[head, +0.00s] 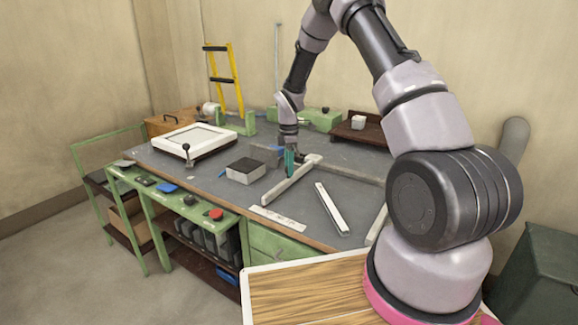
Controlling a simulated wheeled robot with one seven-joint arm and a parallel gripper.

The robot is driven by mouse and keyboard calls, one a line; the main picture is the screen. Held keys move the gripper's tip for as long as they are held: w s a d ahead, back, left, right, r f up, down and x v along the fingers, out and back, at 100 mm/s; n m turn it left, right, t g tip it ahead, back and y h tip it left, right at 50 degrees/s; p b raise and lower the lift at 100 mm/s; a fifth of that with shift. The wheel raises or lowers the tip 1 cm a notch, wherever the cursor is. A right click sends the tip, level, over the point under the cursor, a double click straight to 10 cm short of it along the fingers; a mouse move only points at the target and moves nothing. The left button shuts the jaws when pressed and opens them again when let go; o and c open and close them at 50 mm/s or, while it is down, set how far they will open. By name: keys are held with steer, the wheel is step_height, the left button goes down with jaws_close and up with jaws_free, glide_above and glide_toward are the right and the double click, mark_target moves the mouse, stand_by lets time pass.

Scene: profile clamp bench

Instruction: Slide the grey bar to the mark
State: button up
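A long light grey bar (290,185) lies on the dark grey bench top (215,174), running from front left to back right. A shorter pale bar (332,209) lies apart to its right; I cannot tell for certain which is the task's grey bar. My gripper (291,165), with a teal part on it, points down at the long bar's far half. I cannot tell whether it touches the bar, and its fingers are too small to read. A white strip with faint marks (278,217) lies at the bench's front edge; whether it bears the mark is unclear.
A dark-topped block (246,171) stands left of the long bar. A white framed tray (195,139) and a black-knobbed lever (187,154) are further left. A brown shelf (361,131) with a white block stands at the back. Bench top between the bars is clear.

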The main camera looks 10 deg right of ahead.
jaws_close()
stand_by(1.2)
